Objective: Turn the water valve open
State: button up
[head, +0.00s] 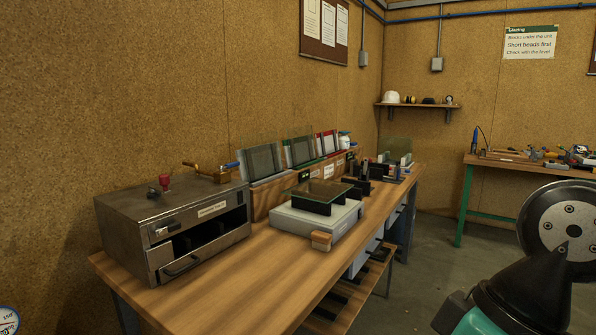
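A brass fitting with a blue-tipped lever (231,165), which looks like the water valve, is at the back right of the top of a grey metal box (125,225). A thin brass-coloured rod (200,168) runs left from it to a small brass end. The lever's exact setting is too small to tell. A separate red knob (165,180) stands on the box top, left of the brass fitting. My gripper is not clearly in view. Parts of my arm fill the lower right, well away from the fitting.
The wooden workbench (240,292) carries the box, a light grey unit (300,222) with a dark glass-topped piece, and racks of glass panes (262,162). Bare bench top lies along the front edge. A second bench (520,163) stands at the far right, with clear floor between.

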aim_at(233, 165)
jog(key=u, duration=0.35)
jog(key=k, duration=0.2)
jog(key=z, duration=1.15)
jog(key=i, duration=1.5)
jog(key=u, duration=1.45)
jog(key=i, duration=0.55)
jog(key=u, duration=0.55)
